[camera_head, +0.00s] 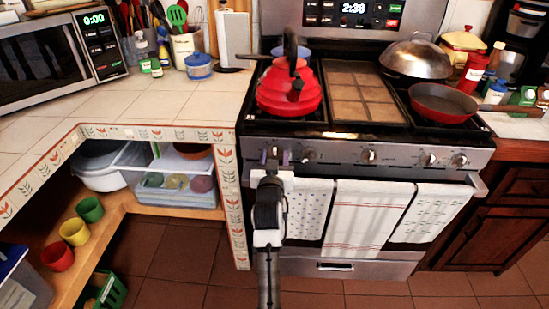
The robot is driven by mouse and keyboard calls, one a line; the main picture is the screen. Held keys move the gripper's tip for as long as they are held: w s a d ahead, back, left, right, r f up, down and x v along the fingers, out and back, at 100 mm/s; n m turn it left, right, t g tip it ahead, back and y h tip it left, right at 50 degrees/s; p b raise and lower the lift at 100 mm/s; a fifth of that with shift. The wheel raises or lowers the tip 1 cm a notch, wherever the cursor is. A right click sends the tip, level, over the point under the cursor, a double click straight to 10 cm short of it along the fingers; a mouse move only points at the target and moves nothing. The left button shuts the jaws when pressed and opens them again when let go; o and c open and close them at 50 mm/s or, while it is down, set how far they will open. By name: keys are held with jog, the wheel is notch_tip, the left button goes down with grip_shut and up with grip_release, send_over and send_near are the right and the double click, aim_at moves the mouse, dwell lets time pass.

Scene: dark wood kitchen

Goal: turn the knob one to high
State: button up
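The stove (345,268) has a row of knobs on its front panel. The leftmost knob (274,153) is partly hidden by my gripper (275,158). My gripper is in front of the left end of the panel, with its two fingertips apart, one on each side of that knob. I cannot tell whether they touch it. The second knob (309,155) is just to the right, clear of my gripper. A middle knob (369,155) and two right knobs (427,159) (459,160) follow. The angle of the leftmost knob is too small to read.
A red kettle (290,92) stands on the left burners above my gripper. A red pan (443,103) and a domed wok (413,59) are on the right burners. Towels (367,220) hang from the oven handle beside my arm. A tiled counter (150,103) is left.

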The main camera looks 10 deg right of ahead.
jog(key=c, duration=0.5)
jog(key=shift+n, duration=0.3)
jog(key=n+p, duration=0.1)
jog(key=n, duration=0.3)
jog(key=shift+n+p, duration=0.65)
jog(key=shift+n, duration=1.35)
jog(key=o, duration=1)
jog(key=shift+c, duration=0.2)
